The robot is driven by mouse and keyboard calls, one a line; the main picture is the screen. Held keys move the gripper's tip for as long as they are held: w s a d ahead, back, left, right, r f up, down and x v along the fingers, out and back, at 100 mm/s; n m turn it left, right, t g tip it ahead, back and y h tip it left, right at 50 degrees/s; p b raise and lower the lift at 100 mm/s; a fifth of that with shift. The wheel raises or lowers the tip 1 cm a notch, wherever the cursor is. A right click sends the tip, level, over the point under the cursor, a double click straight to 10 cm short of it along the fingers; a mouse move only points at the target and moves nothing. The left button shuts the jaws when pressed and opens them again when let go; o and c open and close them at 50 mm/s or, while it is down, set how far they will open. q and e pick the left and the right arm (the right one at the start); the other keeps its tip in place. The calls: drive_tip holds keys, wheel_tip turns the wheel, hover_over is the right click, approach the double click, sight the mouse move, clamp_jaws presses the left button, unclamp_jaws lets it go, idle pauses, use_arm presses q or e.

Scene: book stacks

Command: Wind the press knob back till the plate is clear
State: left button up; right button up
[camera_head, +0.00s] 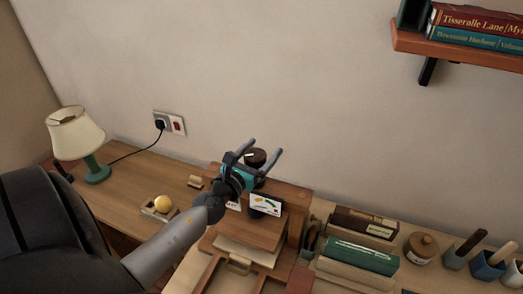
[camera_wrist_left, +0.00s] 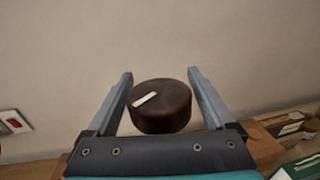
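The press knob (camera_head: 255,158) is a dark brown round knob with a pale mark on its top, at the top of the wooden press (camera_head: 290,195). It also shows in the left wrist view (camera_wrist_left: 161,106). My left gripper (camera_head: 262,148) is open with its fingers on either side of the knob; in the left wrist view a gap shows at each side. The press plate (camera_head: 262,232) appears to be the wooden board low on the press, partly behind my left arm. My right gripper is not in view.
A green lamp (camera_head: 92,165) and a small tray with a yellow ball (camera_head: 163,204) stand at the left. Books (camera_head: 360,255), a round lidded pot (camera_head: 421,247) and brush cups (camera_head: 487,265) stand at the right. A bookshelf (camera_head: 450,45) is high on the wall.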

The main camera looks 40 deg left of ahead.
use_arm(q)
drive_tip(key=c, duration=1.1)
